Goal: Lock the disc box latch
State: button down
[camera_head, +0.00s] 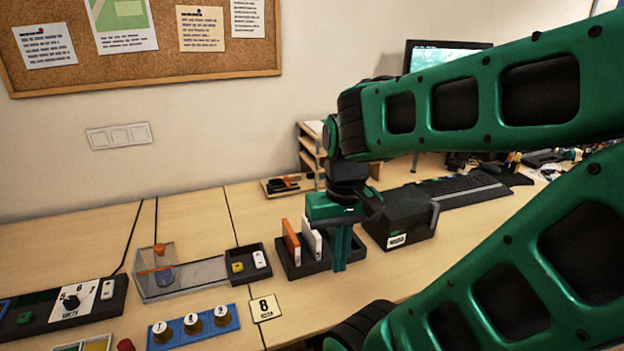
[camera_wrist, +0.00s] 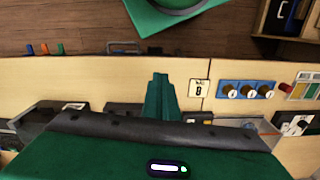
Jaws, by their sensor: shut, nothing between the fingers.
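A black lidded box (camera_head: 402,218) with a white label stands right of my gripper; I take it for the disc box, but the label is too small to read surely. No latch can be made out on it. Its dark shape appears partly in the wrist view (camera_wrist: 48,112), behind my gripper body. My gripper (camera_head: 341,262) points down with its green fingers together and empty, in front of the right end of a black slotted tray (camera_head: 292,270) and left of the box. The fingers also show in the wrist view (camera_wrist: 162,98), over the table's front part.
The tray holds an orange slab (camera_head: 291,241) and a white slab (camera_head: 312,238) upright. A keyboard (camera_head: 465,190) lies behind the box.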

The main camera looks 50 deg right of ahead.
aim_at(434, 205)
jog(key=z, duration=1.95)
